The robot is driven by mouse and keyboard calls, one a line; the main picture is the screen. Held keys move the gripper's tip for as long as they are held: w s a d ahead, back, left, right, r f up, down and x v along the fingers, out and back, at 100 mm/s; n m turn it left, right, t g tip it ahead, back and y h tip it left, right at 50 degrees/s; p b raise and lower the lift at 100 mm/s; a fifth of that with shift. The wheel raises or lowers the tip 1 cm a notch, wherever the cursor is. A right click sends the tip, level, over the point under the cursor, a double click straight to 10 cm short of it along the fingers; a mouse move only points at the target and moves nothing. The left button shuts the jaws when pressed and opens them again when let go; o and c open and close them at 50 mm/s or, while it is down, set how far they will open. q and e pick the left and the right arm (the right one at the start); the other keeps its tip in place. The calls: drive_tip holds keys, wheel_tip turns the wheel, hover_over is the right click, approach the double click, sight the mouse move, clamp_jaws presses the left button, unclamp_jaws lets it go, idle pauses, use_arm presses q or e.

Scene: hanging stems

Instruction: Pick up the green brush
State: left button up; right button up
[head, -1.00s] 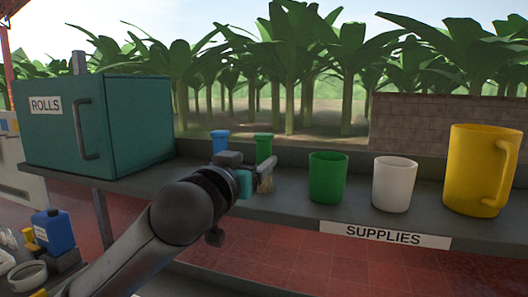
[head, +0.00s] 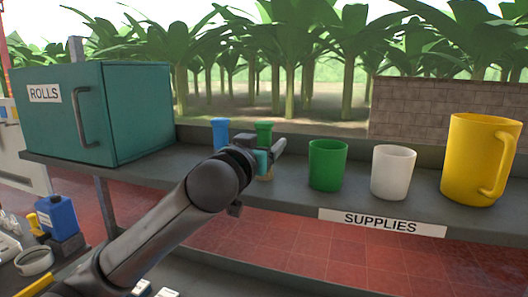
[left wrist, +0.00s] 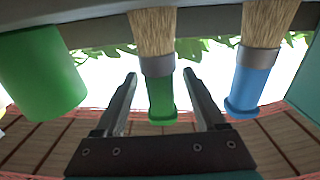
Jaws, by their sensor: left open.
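The green brush (head: 264,129) stands upright on the shelf in the head view, bristles down, its lower part mostly hidden behind my left gripper (head: 275,149). In the left wrist view, which looks upside down, the green brush (left wrist: 161,98) shows its green handle, grey band and pale bristles. Its handle appears between the two spread fingers of my left gripper (left wrist: 159,75), with gaps on both sides. The left gripper is open and holds nothing. Whether the handle is fully within the fingers' depth I cannot tell. My right gripper is not in view.
A blue brush (head: 220,133) stands close left of the green one. A green cup (head: 327,166), a white cup (head: 392,173) and a yellow mug (head: 478,160) stand to the right on the shelf. A teal cabinet (head: 140,115) is at the left.

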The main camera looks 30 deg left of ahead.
use_arm(q)
drive_tip(key=shift+c, duration=0.3)
clamp_jaws()
drive_tip(key=shift+r, duration=0.1)
idle(0.4)
